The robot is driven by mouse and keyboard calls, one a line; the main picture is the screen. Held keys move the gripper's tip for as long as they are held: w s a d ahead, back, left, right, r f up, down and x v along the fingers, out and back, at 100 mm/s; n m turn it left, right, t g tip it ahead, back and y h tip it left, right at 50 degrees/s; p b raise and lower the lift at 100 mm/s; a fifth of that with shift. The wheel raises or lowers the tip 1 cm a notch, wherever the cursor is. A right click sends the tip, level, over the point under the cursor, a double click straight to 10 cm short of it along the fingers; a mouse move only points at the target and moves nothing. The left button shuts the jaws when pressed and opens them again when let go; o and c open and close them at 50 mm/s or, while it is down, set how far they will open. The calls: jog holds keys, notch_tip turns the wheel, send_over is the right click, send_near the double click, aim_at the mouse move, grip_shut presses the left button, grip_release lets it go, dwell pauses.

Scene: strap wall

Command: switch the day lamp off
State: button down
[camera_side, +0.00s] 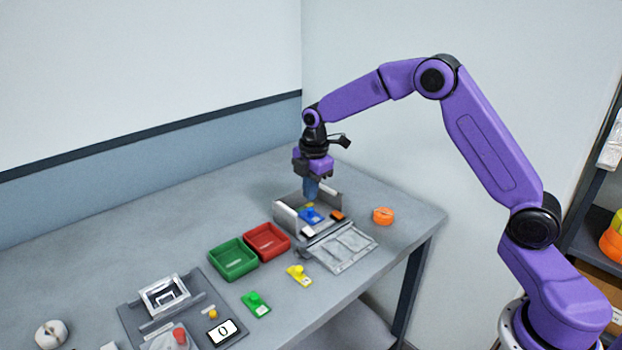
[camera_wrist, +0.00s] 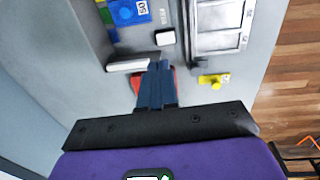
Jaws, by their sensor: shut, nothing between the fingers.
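My gripper (camera_side: 311,194) points down with its blue fingers together and empty. In the side view its tips overlap the open grey box (camera_side: 286,221); I cannot tell whether they touch anything. The fingers also show in the wrist view (camera_wrist: 156,68), beside a white bar (camera_wrist: 128,65). In or at the box are a blue piece (camera_side: 311,216), an orange block (camera_side: 338,215) and a small white block (camera_side: 307,231). The blue piece, marked 50, and the white block (camera_wrist: 165,37) show in the wrist view. No part is clearly recognisable as the day lamp or its switch.
Red (camera_side: 267,243) and green (camera_side: 233,259) trays stand left. Yellow (camera_side: 299,275) and green (camera_side: 256,304) pieces lie in front. An orange roll (camera_side: 382,216) is right. A display reading 0 (camera_side: 222,333) is front left.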

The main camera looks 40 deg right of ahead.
notch_tip(320, 180, up, 3)
jog(key=shift+s+r, duration=0.15)
jog(key=shift+r, duration=0.05)
jog(key=s+a+r+m, duration=0.15)
jog(key=s+a, duration=0.25)
jog(key=s, duration=0.6)
jog(key=s+a+r+m, duration=0.1)
jog(key=s+a+r, duration=0.3)
jog(key=s, duration=0.6)
jog(key=s+d+f+m, duration=0.1)
jog(key=s+d, duration=0.1)
jog(key=s, duration=0.8)
jog(key=s+d+f+m+g, duration=0.1)
jog(key=s+d+m, duration=0.1)
jog(key=s, duration=0.8)
jog(key=shift+d+f, duration=0.15)
jog(key=shift+d, duration=0.35)
